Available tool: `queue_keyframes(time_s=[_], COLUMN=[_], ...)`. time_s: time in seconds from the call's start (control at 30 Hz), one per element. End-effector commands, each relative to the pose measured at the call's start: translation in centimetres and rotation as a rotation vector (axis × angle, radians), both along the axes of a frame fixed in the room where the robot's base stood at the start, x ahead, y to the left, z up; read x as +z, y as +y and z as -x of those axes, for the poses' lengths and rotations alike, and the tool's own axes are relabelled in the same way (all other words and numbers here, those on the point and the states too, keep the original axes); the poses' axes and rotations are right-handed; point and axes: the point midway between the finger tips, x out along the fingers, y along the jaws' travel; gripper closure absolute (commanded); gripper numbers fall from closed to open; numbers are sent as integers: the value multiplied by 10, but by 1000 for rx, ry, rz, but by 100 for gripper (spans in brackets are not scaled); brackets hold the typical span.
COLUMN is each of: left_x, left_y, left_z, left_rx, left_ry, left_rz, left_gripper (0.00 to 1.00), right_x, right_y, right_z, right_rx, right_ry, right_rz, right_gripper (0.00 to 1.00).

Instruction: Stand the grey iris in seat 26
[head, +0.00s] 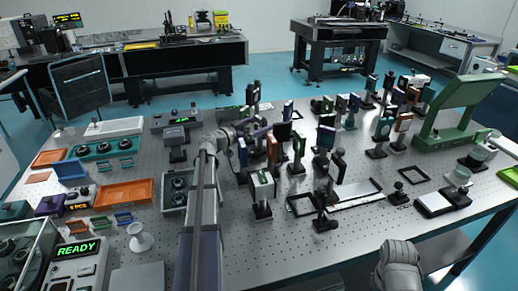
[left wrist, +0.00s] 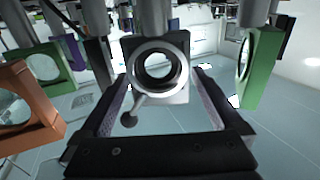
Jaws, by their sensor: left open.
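The grey iris (left wrist: 183,72), a square plate with a round ring, an open aperture and a small lever, shows in the left wrist view on a post. My left gripper (left wrist: 163,80) is open, its two fingers on either side of the iris plate, with gaps visible between fingers and plate. In the head view my left gripper (head: 262,132) reaches in among the posted optics, and I cannot pick out the iris there. No seat numbers are readable, so I cannot tell which is seat 26.
A green-framed optic (left wrist: 262,65) stands right of the gripper, and orange (left wrist: 35,100) and green (left wrist: 48,65) ones stand left. In the head view many posted optics crowd the breadboard (head: 290,250). An orange tray (head: 124,192) lies left. The front middle is mostly clear.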

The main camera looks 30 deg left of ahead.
Motion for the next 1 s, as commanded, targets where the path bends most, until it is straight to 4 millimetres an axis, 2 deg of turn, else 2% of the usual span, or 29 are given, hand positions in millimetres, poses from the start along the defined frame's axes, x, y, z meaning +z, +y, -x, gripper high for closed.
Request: queue_keyframes(time_s=[0.1, 0.9, 1.0], left_x=[0, 0, 0], left_y=[0, 0, 0], left_z=[1, 1, 1], left_rx=[0, 0, 0], left_ry=[0, 0, 0], left_rz=[0, 0, 0], left_gripper=[1, 91, 100], right_x=[0, 0, 0], right_y=[0, 0, 0], right_z=[0, 0, 0], right_rx=[0, 0, 0], right_ry=[0, 0, 0], right_rz=[0, 0, 0], right_gripper=[100, 100, 100])
